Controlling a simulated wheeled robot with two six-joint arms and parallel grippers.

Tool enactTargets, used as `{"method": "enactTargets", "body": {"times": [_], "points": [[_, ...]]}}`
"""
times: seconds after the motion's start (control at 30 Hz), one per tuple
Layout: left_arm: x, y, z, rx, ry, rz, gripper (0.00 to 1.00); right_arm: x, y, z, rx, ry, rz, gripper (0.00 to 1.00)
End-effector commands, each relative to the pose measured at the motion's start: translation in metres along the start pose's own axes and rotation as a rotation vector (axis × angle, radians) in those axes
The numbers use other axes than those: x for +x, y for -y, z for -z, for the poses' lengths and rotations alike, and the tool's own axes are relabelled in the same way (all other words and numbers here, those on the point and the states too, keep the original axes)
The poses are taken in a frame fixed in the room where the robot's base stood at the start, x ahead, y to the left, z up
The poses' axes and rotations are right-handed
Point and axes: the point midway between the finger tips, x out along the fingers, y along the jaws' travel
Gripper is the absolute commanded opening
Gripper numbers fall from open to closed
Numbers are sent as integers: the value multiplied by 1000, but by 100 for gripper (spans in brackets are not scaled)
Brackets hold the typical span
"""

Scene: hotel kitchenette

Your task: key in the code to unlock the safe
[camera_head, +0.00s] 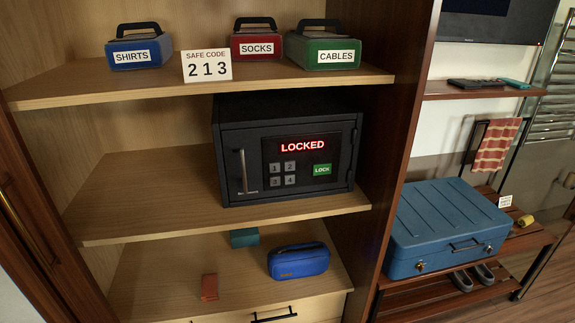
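The dark safe (240,160) stands shut on the middle shelf of the wardrobe. Its red display (302,146) reads LOCKED. Below the display is a keypad with keys 1 (275,168), 2 (290,166), 3 (275,182) and 4 (290,180). A green LOCK button (322,170) is to their right. A vertical handle (243,171) is at the left of the safe door. A white card (207,66) on the upper shelf reads SAFE CODE 2 1 3. Neither of my grippers shows in the head view.
Blue SHIRTS (138,46), red SOCKS (256,39) and green CABLES (322,50) boxes stand on the upper shelf (130,89). A blue pouch (298,261) lies below the safe. A blue suitcase (440,225) is on the bench at right. The shelf left of the safe is clear.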

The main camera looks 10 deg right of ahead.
Motion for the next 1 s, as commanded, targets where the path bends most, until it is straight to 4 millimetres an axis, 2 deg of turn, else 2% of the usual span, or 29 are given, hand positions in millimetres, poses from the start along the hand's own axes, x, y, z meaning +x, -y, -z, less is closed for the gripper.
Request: {"method": "enactTargets", "body": {"times": [0.07,0.23,0.7,1.0], "points": [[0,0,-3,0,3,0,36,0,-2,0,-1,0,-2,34],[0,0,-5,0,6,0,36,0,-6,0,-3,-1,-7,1],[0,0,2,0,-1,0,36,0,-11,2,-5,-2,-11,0],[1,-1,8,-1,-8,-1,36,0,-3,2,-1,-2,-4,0]]}}
